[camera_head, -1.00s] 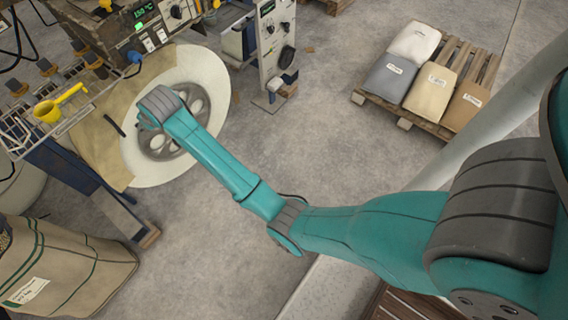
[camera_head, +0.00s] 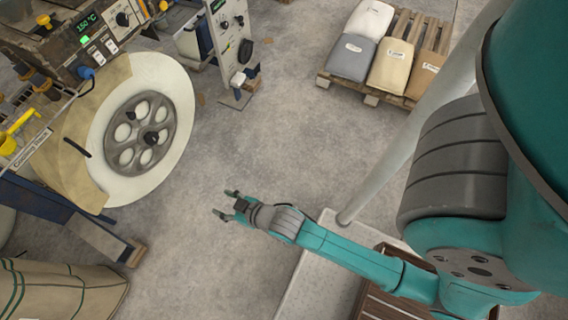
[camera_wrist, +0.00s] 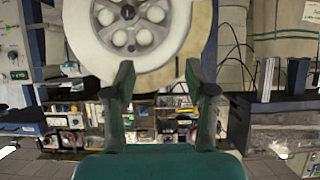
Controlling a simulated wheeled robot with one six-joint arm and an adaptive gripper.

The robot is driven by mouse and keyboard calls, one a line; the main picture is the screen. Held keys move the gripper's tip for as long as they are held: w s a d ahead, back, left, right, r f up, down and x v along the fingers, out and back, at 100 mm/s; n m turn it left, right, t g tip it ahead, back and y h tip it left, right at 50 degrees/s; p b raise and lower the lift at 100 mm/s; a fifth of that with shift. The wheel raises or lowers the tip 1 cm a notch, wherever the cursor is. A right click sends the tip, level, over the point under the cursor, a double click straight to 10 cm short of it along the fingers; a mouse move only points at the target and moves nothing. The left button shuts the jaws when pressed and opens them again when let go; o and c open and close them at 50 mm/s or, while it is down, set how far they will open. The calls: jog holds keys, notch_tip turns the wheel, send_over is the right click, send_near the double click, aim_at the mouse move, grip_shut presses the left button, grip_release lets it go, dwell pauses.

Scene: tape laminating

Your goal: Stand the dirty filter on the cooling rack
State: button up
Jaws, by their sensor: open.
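A rack labelled "Cooling Rack" (camera_head: 32,149) is at the left edge of the head view, partly cut off. A yellow handled item (camera_head: 15,130) is on or above it; I cannot tell whether this is the dirty filter. No other thing can be made out as a dirty filter. My gripper (camera_head: 224,204) is open and empty over the floor, well to the right of the rack. In the wrist view my gripper (camera_wrist: 158,72) has its two fingers apart with nothing between them.
A big cream reel with a grey spoked hub (camera_head: 141,134) stands beside the rack. A control panel (camera_head: 95,38) is above left. A pallet (camera_head: 433,38) with sacks is at the upper right. A large sack (camera_head: 60,290) is at lower left. Open floor lies between.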

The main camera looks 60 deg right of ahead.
jog(key=s+r+t, duration=0.1)
jog(key=s+r, duration=0.7)
jog(key=s, duration=0.4)
jog(key=s+r+t, duration=0.1)
jog(key=s+r, duration=0.7)
jog(key=s, duration=0.4)
jog(key=shift+r+t, duration=0.25)
jog(key=shift+t, duration=0.05)
